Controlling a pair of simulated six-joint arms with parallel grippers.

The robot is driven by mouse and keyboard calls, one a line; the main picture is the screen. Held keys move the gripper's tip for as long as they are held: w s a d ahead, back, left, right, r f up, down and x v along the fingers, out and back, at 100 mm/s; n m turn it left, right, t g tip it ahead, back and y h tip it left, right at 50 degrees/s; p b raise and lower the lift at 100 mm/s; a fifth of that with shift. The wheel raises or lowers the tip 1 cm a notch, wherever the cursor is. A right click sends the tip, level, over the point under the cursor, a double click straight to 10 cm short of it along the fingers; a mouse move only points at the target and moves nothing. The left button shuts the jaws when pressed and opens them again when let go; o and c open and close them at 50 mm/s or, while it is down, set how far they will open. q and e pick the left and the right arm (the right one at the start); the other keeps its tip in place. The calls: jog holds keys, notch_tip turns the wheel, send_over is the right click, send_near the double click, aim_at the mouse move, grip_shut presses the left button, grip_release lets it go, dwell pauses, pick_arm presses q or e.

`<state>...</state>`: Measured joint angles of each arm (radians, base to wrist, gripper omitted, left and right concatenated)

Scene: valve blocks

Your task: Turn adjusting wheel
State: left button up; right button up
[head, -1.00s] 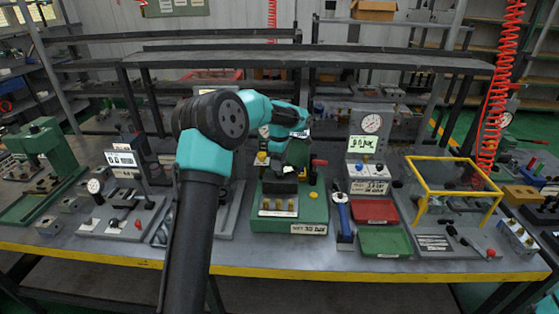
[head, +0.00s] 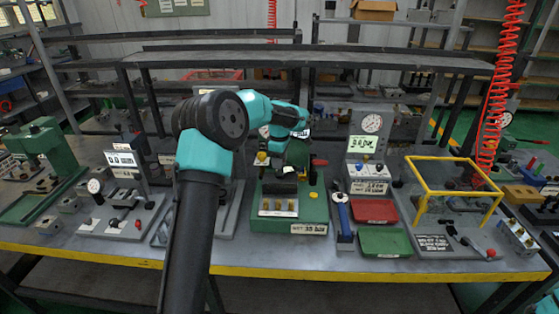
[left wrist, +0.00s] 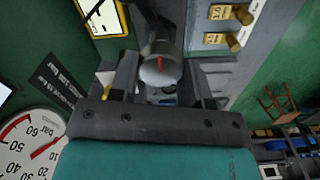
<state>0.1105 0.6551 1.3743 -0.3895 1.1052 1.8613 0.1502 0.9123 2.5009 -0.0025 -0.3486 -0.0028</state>
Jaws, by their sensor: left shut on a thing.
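The adjusting wheel (left wrist: 160,68), a grey round knob with a red mark, sits between the fingers of my left gripper (left wrist: 160,85) in the left wrist view. The gripper is shut on it. In the head view my left gripper (head: 290,168) points down over the valve block on its green base (head: 268,228), and the wheel is hidden there. A label (head: 309,229) on the base's front seems to read "SET 38 bar". A round pressure gauge (head: 372,123) with a lit green display (head: 362,145) stands to the right. My right gripper is not in view.
Right of the green base are a blue-handled tool (head: 341,212), a red tray (head: 375,211) and a green tray (head: 385,242). A yellow frame (head: 455,160) stands farther right. A red lever (head: 320,162) sticks out beside my left gripper.

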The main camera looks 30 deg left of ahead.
pick_arm(q)
jog(key=shift+m, duration=0.4)
jog(key=m, duration=0.6)
jog(key=shift+w, duration=0.1)
jog(key=m, duration=0.3)
jog(key=shift+m, duration=0.4)
jog(key=m, duration=0.3)
jog(key=shift+m, duration=0.4)
jog(key=m, duration=0.7)
jog(key=shift+w+d, duration=0.1)
jog(key=shift+d, duration=0.05)
jog(key=m, duration=0.7)
jog(key=shift+d, duration=0.1)
